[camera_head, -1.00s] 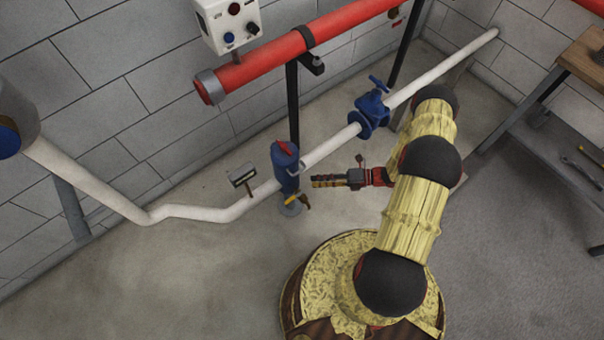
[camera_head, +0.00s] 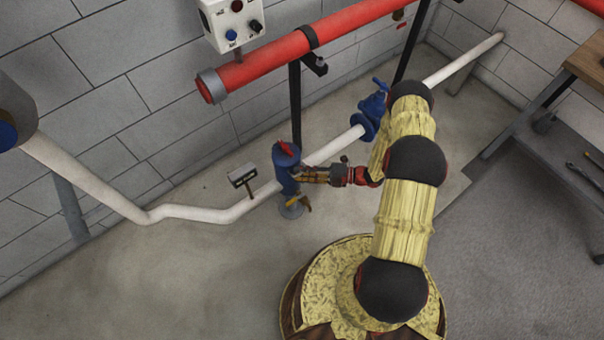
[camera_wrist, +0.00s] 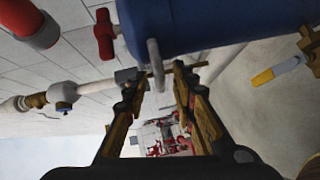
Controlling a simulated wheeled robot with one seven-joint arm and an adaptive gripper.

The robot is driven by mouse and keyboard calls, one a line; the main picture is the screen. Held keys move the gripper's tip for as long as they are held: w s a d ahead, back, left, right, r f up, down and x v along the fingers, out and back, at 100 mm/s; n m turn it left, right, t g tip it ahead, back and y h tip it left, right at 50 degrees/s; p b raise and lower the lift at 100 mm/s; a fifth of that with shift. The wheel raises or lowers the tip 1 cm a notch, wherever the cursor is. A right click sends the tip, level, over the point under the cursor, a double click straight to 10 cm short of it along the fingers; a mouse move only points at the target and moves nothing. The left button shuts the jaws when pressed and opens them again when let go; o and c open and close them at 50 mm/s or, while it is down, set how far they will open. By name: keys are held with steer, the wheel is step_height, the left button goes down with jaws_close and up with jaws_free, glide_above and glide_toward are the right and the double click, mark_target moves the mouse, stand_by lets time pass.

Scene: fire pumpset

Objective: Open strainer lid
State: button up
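The strainer is an upright blue cylinder (camera_head: 288,177) on the white pipe. Its blue lid (camera_head: 286,150) carries a red piece on top and looks closed. In the wrist view the blue strainer body (camera_wrist: 215,22) lies sideways across the top, with a red T-shaped handle (camera_wrist: 103,34) at its left end. A pale grey curved handle (camera_wrist: 155,62) sticks out from the strainer. My gripper (camera_wrist: 155,78) is open, with its two fingers on either side of that handle; contact cannot be told. In the head view my gripper (camera_head: 304,174) is at the strainer's right side.
A small sign (camera_head: 242,175) stands left of the strainer. A yellow-handled valve (camera_wrist: 264,77) is at its base. A blue valve (camera_head: 372,112) sits on the white pipe to the right. A red pipe (camera_head: 290,54) runs along the wall above. The floor in front is open.

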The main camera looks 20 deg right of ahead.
steer(key=shift+w+a, duration=0.1)
steer(key=shift+c, duration=0.8)
jaws_close()
